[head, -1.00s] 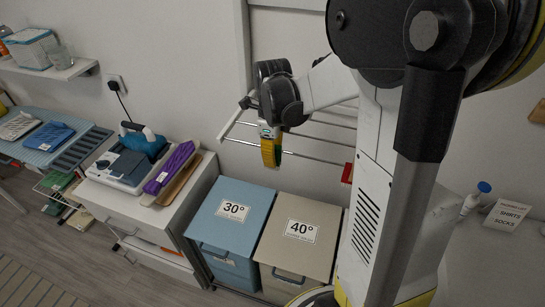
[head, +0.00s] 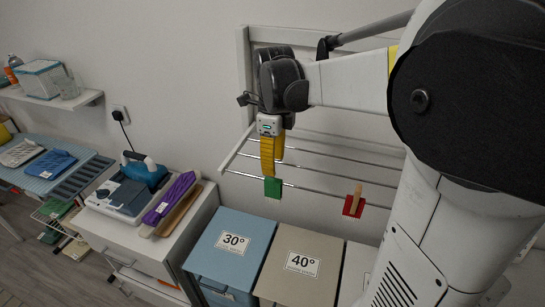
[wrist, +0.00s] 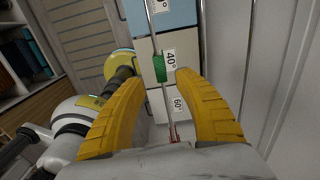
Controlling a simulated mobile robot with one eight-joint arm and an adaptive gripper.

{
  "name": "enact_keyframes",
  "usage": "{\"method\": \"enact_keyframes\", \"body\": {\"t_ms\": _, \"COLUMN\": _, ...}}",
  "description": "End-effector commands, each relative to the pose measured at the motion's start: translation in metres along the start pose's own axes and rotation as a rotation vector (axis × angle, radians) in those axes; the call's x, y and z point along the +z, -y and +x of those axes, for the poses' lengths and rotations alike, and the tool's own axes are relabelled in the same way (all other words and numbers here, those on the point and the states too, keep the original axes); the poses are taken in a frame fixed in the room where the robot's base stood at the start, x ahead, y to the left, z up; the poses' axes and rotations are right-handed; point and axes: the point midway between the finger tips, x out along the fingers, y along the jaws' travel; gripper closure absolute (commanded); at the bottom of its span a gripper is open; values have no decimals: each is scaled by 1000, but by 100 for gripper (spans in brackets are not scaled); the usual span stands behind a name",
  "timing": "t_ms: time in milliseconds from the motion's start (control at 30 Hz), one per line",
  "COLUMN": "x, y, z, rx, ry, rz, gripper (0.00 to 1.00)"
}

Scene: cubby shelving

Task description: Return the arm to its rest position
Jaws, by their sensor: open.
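My gripper (head: 271,168) hangs on its arm in front of the wall rack, with its yellow fingers pointing down. In the wrist view my gripper (wrist: 158,80) has its two fingers spread wide with nothing held between them. A green clip (head: 272,187) sits on a rail of the drying rack (head: 325,186), just below the fingertips in the head view. The clip (wrist: 159,69) also shows on the rail beyond the fingertips in the wrist view, apart from them. The large arm links cover the right of the head view.
A red clip with a wooden part (head: 353,204) is on the rack rail to the right. Below stand a blue 30° bin (head: 229,246) and a beige 40° bin (head: 302,264). A cabinet (head: 148,240) with an iron and boards is at left.

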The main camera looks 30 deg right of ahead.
Motion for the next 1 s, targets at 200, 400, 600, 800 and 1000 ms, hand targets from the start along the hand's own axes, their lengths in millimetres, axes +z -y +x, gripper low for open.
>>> {"method": "enact_keyframes", "body": {"t_ms": 200, "x": 0, "y": 0, "z": -17, "rx": 0, "ry": 0, "rz": 0, "gripper": 62}}
{"method": "enact_keyframes", "body": {"t_ms": 400, "x": 0, "y": -4, "z": -14, "rx": -9, "ry": 6, "rz": -46, "gripper": 62}}
{"method": "enact_keyframes", "body": {"t_ms": 600, "x": 4, "y": -46, "z": 16, "rx": -121, "ry": 54, "rz": -523, "gripper": 62}}
{"method": "enact_keyframes", "body": {"t_ms": 800, "x": 3, "y": -104, "z": 66, "rx": -349, "ry": 44, "rz": -1289, "gripper": 62}}
{"method": "enact_keyframes", "body": {"t_ms": 1000, "x": -1, "y": -149, "z": 119, "rx": -592, "ry": -85, "rz": -1957, "gripper": 62}}
